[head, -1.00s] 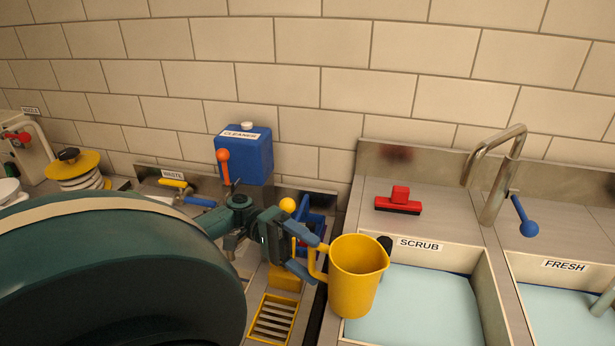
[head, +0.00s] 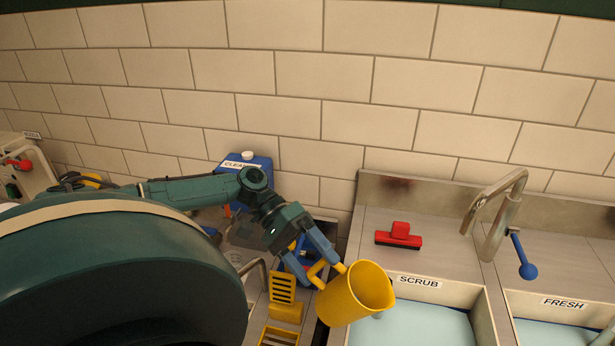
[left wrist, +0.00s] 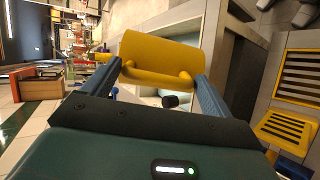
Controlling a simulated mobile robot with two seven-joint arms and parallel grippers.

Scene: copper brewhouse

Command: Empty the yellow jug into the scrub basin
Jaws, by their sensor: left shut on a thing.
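The yellow jug (head: 345,298) is held by its handle in my left gripper (head: 325,268). It is tilted to the right, its mouth facing up and right, above the left edge of the scrub basin (head: 478,322). No stream shows leaving it, and its contents cannot be seen. The scrub basin, labelled SCRUB, holds pale blue water. In the left wrist view the jug (left wrist: 160,55) lies across the fingertips, with the handle between the fingers. My right gripper is not in view.
A red brush (head: 399,236) lies on the ledge behind the scrub basin. A metal tap (head: 493,215) with a blue lever (head: 525,262) stands between it and the fresh basin (head: 560,335). A blue cleaner can (head: 255,163) and yellow racks (head: 285,295) are left of the jug.

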